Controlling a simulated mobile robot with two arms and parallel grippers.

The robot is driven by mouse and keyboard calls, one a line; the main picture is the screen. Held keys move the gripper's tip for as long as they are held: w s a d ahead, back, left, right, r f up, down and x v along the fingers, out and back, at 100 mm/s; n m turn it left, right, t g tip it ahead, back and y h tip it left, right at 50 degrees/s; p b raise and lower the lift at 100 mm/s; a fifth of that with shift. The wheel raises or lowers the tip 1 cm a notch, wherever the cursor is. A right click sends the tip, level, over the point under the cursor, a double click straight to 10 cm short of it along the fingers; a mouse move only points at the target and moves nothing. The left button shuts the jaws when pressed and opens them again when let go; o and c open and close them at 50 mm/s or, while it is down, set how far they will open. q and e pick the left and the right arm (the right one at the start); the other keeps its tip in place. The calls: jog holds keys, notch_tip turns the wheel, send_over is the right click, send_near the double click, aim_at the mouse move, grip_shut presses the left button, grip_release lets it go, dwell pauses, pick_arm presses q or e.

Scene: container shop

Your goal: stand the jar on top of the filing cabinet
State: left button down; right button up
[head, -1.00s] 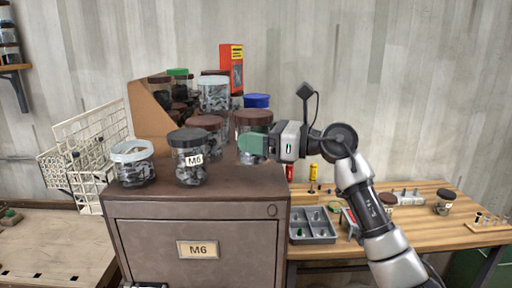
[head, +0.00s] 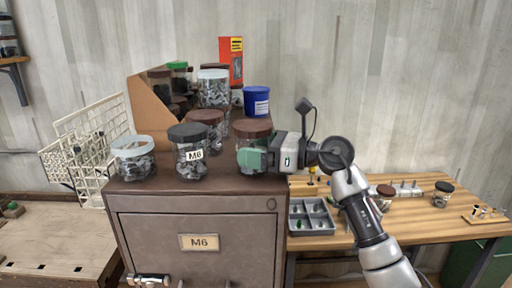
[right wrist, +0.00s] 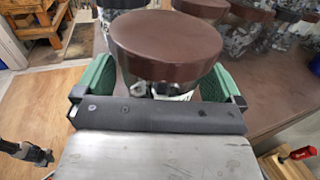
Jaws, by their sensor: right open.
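The jar (head: 252,136) is clear with a brown lid and stands upright on top of the filing cabinet (head: 150,205), near its right edge. My right gripper (head: 253,159) is open around the jar's lower body, coming from the right. In the right wrist view the brown lid (right wrist: 168,42) fills the upper middle, and the green fingers (right wrist: 160,85) lie on either side of the jar. The jar's base is partly hidden by the fingers.
Another brown-lidded jar (head: 207,120), a blue tub (head: 257,100) and several jars are behind. A workbench (head: 410,215) with a grey tray (head: 312,218) lies right.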

jog(key=shift+r, duration=0.2)
jog(key=b+v, duration=0.4)
jog(key=v, duration=0.8)
jog(key=shift+b, duration=0.35)
